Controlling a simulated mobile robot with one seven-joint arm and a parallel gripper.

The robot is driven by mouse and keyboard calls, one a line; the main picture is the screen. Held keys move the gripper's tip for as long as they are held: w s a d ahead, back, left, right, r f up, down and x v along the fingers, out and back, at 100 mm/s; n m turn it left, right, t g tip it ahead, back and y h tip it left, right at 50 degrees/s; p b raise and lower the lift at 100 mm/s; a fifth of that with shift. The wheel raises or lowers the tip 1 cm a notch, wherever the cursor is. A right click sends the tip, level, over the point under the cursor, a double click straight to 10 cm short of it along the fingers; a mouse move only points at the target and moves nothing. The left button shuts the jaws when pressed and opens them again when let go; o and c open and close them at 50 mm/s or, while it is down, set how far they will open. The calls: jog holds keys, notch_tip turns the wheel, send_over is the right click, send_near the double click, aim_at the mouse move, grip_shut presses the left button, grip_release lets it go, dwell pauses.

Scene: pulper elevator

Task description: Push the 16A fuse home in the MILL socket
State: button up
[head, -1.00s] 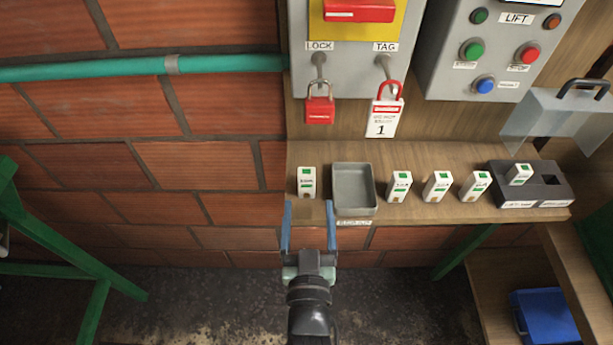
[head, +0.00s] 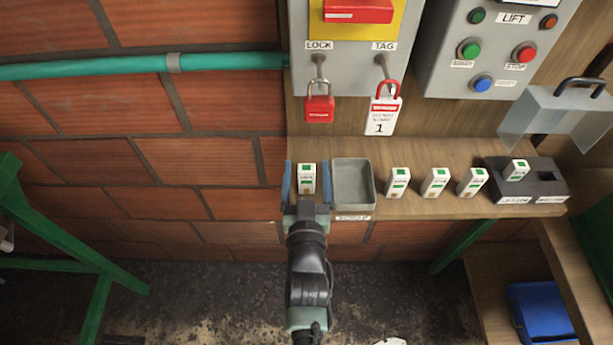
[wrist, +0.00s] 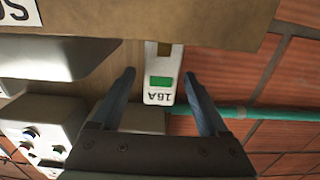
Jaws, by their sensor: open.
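The 16A fuse (head: 307,180), white with a green patch, stands at the left end of the wooden shelf. In the wrist view the fuse (wrist: 162,85) shows its 16A label upside down. My gripper (head: 306,178) is open, with one blue finger on each side of the fuse; in the wrist view the fingers (wrist: 160,88) have visible gaps to it. The dark socket block (head: 540,187) is at the right end of the shelf. A white fuse (head: 516,170) sits in its left socket and the right socket is an empty dark opening. The socket labels are too small to read surely.
A grey tray (head: 367,208) stands just right of my gripper. Several other white fuses (head: 435,182) stand between tray and socket block. A clear cover (head: 560,112) with a black handle is raised above the block. A red padlock (head: 319,108) and a tag (head: 383,116) hang above the shelf.

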grip_shut()
jog(key=shift+r, duration=0.1)
dwell(0.3)
